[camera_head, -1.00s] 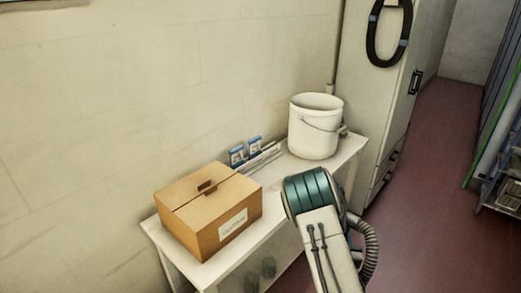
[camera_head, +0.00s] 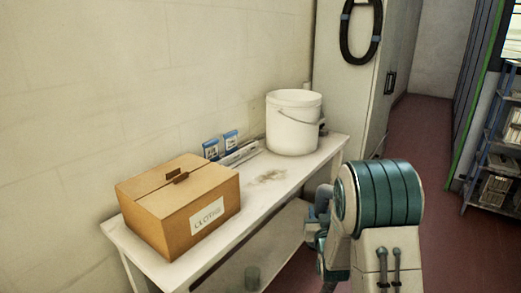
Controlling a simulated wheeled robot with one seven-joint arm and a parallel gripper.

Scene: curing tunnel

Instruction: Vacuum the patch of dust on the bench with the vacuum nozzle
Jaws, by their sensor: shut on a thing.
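The patch of dust (camera_head: 268,177) is a grey-brown smudge on the white bench (camera_head: 292,181). It lies between the cardboard box and the white bucket, with nothing over it. My arm rises at the lower right, beside the bench's front edge, and its large teal joint hides what is behind it. Smaller teal and grey parts of my arm show just left of that joint, clear of the dust. I cannot make out my gripper's fingers or the vacuum nozzle.
A closed cardboard box (camera_head: 180,207) fills the bench's near left end. The white bucket (camera_head: 293,122) stands at the far end. Small blue-and-white packs (camera_head: 221,146) lean along the wall. A tall cabinet (camera_head: 345,90) stands beyond. Red floor (camera_head: 428,130) is open at right.

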